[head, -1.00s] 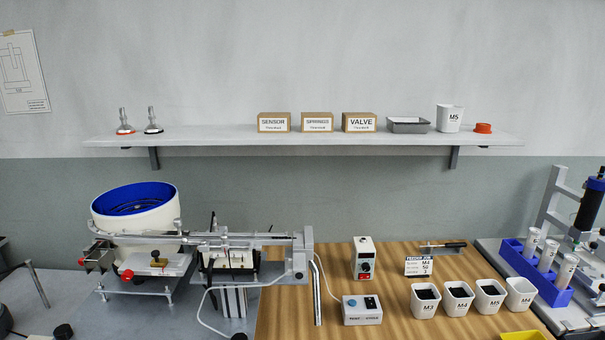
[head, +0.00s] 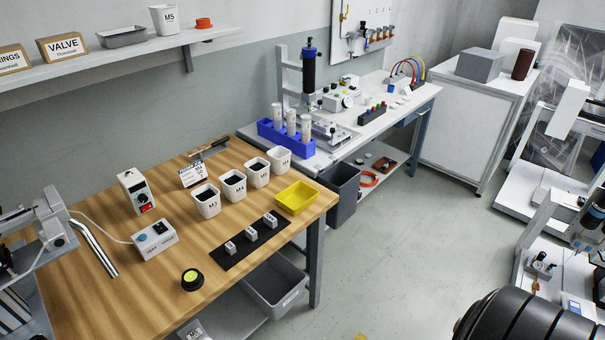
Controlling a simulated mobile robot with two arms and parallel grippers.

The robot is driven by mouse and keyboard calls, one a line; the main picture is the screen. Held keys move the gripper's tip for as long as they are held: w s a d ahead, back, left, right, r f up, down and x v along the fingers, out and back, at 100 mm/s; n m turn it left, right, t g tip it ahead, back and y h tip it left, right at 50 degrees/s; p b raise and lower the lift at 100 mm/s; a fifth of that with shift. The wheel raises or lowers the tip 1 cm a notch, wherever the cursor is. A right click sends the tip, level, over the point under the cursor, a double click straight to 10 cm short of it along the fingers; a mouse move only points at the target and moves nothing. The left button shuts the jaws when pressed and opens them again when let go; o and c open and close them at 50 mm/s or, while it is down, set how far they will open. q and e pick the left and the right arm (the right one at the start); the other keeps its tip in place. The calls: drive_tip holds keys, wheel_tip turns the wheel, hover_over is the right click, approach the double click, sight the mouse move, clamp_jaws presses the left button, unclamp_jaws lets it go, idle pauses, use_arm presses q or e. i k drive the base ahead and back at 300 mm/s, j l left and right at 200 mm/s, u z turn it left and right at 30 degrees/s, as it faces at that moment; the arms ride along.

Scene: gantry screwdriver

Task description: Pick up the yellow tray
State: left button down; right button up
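The yellow tray (head: 297,198) sits on the wooden table near its right end, in the head view. It is a shallow open tray and looks empty. It stands just in front of the white cups and beside a black mat. No gripper shows in the head view. A black ribbed rounded part at the bottom right seems to be my own arm.
The wooden table (head: 92,299) holds several white cups (head: 233,187), a black mat (head: 250,243) with small blocks, a yellow-black round item (head: 192,279) and a control box (head: 155,240). A grey bin (head: 341,191) stands beyond its right end. Open floor (head: 395,250) lies right.

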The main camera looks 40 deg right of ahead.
sight(297, 198)
drive_tip(key=z, duration=1.15)
drive_tip(key=i+j+z, duration=0.1)
drive_tip(key=z, duration=0.2)
drive_tip(key=j+z, duration=0.3)
drive_tip(key=i+l, duration=0.05)
